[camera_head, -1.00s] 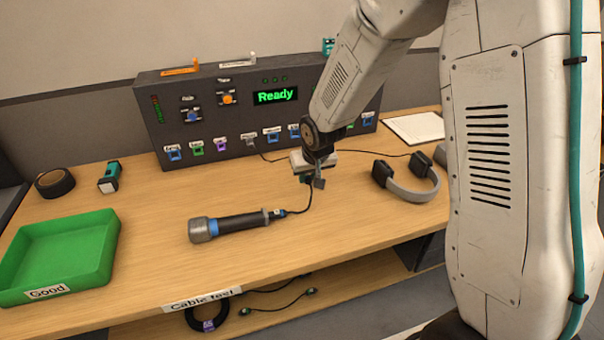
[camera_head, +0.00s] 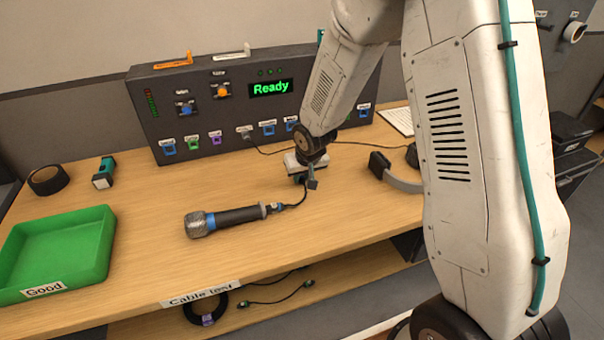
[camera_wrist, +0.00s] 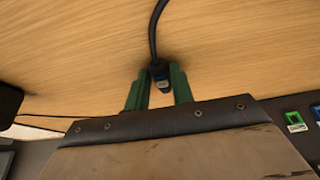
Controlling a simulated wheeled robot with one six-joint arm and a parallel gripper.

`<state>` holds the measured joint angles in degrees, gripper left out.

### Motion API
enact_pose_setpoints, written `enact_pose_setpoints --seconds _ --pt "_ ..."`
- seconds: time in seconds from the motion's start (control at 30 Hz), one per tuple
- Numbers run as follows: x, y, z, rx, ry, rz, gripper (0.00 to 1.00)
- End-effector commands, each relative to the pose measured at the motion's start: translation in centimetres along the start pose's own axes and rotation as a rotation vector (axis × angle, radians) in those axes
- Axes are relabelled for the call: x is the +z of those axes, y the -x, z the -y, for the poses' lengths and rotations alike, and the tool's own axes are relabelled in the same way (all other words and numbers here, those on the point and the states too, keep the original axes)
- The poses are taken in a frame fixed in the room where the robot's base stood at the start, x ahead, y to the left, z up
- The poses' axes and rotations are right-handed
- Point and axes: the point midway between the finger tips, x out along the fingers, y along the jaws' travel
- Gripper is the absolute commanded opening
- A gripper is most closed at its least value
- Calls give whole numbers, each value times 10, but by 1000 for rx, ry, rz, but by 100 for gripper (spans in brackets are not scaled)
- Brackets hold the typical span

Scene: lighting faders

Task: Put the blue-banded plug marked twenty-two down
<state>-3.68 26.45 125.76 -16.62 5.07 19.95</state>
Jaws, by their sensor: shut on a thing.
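The tag's number is too small to read. A black cable (camera_wrist: 153,30) runs up from the plug in the wrist view. In the head view my gripper (camera_head: 305,181) is low over the bench, in front of the test panel. The plug is not clear there, and I cannot tell whether it touches the wood. The cable leads down to a microphone (camera_head: 235,216) lying on the bench.
The test panel (camera_head: 205,110) reads "Ready" and has a row of coloured sockets. A green tray (camera_head: 95,262) labelled "Good" is at the left. Headphones (camera_head: 402,183) lie right of my gripper, partly behind my arm. Bare bench (camera_head: 170,185) lies left of my gripper.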

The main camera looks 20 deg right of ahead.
Motion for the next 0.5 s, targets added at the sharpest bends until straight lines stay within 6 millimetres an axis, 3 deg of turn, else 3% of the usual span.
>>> enact_pose_setpoints --seconds 0.03,0.1,0.5 --pt "0 0 0 0 -1 0 32" --pt "0 0 0 0 -1 0 45" --pt "-3 7 0 0 -1 -1 45"
